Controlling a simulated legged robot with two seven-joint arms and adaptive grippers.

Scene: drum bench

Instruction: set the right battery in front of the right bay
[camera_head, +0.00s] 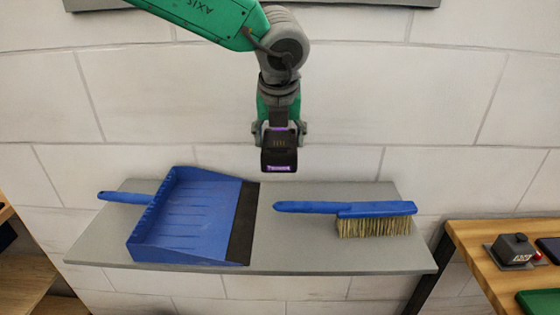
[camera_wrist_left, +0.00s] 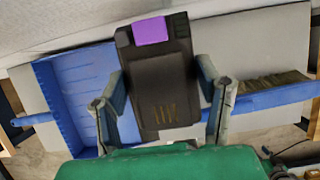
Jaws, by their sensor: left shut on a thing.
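A black battery (camera_head: 279,157) with a purple label hangs in my left gripper (camera_head: 281,128), above the grey shelf and in front of the tiled wall. In the left wrist view the same battery (camera_wrist_left: 160,85) sits between the two fingers of the left gripper (camera_wrist_left: 163,95), which press on its sides. I cannot tell from these frames whether it is the right battery. My right gripper does not show. No bay can be made out for certain.
A grey shelf (camera_head: 300,255) holds a blue dustpan (camera_head: 190,215) and a blue brush (camera_head: 375,210). At the right, a wooden bench (camera_head: 475,262) bears a dark box with a red button (camera_head: 514,249) and a green tray (camera_head: 540,302). Wood surfaces show at the left edge.

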